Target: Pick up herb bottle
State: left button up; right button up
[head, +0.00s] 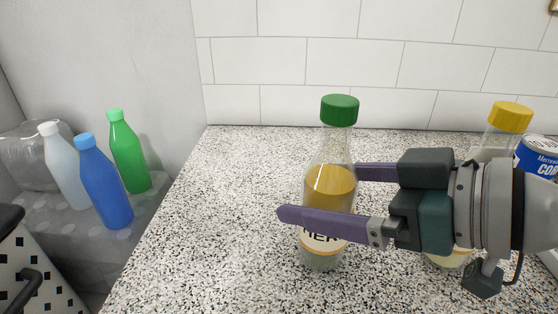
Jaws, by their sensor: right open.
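The herb bottle (330,185) is clear with a green cap, amber contents and a white label partly reading "HER". It stands upright on the speckled counter (220,220) in the middle of the head view. My right gripper (318,190) comes in from the right, with its two purple fingers apart. The near finger passes in front of the bottle and hides part of its label. The far finger reaches to the bottle's right edge, so the bottle appears to be between the fingers. I cannot tell whether either finger touches it. My left gripper is out of view.
A yellow-capped bottle (510,117) stands at the right, partly hidden behind my right gripper. A blue can (540,157) is at the right edge. White, blue (105,183) and green bottles stand left of the counter. A tiled wall (300,62) is behind.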

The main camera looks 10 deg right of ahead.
aim_at(304, 191)
jog(key=x, duration=0.3)
jog(key=shift+w+a+f, duration=0.1)
jog(key=shift+a+f, duration=0.05)
jog(key=shift+c, duration=0.2)
jog(key=c, duration=1.5)
